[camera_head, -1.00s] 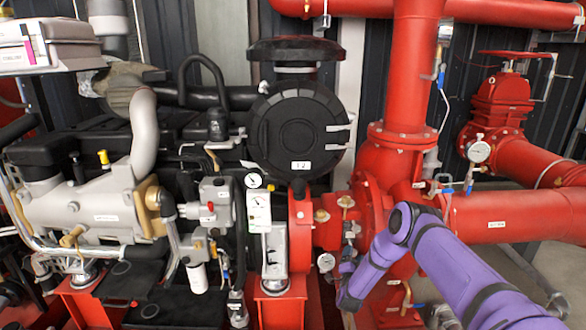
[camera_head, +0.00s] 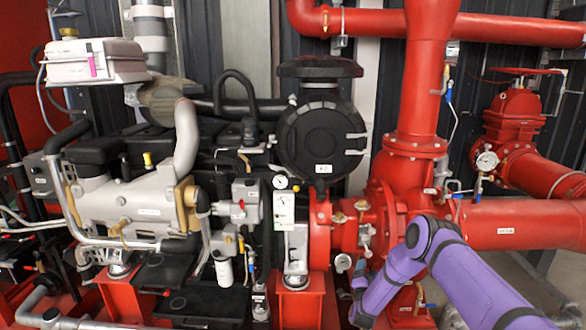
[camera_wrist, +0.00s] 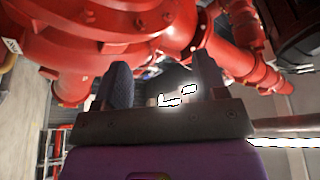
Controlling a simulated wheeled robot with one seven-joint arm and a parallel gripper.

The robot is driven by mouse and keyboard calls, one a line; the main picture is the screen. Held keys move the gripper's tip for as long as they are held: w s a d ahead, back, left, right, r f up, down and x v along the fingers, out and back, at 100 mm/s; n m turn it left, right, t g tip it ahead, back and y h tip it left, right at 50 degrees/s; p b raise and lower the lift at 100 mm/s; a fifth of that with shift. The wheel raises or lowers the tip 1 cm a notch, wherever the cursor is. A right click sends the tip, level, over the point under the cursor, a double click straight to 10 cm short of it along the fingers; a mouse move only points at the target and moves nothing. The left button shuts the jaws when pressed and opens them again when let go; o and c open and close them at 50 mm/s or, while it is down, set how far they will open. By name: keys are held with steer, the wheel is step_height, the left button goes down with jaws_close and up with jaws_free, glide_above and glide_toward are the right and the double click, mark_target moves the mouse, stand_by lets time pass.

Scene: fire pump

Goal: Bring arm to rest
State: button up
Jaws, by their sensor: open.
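My purple arm (camera_head: 455,268) enters at the lower right of the head view. It bends at a dark elbow in front of the red pump pipes, and its forearm (camera_head: 385,285) hangs down toward the bottom edge. My gripper (camera_wrist: 162,88) shows in the wrist view with its two dark fingers apart and nothing held between them. The red pump piping (camera_wrist: 110,30) fills the top of the wrist view above and beyond the fingers. Whether the arm touches the piping cannot be told. The gripper end is hard to make out in the head view.
A grey and black engine (camera_head: 120,205) stands on red supports at the left. A round black housing (camera_head: 318,140) is in the middle. A red valve (camera_head: 510,115) and a pressure gauge (camera_head: 487,160) are at the right. A white box (camera_head: 97,62) is at the upper left.

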steer(key=w+a+r+n+g+y, duration=0.1)
steer(key=w+r+n+y, duration=0.15)
steer(key=r, duration=0.95)
steer(key=w+a+r+n+g+y, duration=0.1)
steer(key=w+a+r+n+y, duration=0.2)
steer(key=r, duration=0.8)
steer(key=s+d+r+n+g+y, duration=0.15)
steer(key=s+r, duration=0.35)
steer(key=r, duration=0.5)
steer(key=s+a+r+n+g, duration=0.15)
steer(key=s+r, duration=0.25)
steer(key=r, duration=0.7)
steer(key=s+d+r+n+g, duration=0.1)
steer(key=s+d+r+g, duration=0.15)
steer(key=s+r, duration=0.65)
steer(key=s+d+r+n+g, duration=0.1)
steer(key=s+r+n+g, duration=0.15)
steer(key=s, duration=1.35)
steer(key=s+d+f+g, duration=0.1)
steer(key=s+g, duration=0.1)
steer(key=s, duration=1.1)
steer(key=s+d+g+h, duration=0.1)
steer(key=s+d+g, duration=0.1)
steer(key=s, duration=1.2)
steer(key=shift+f+n+g, duration=0.3)
steer(key=shift+f+n, duration=0.1)
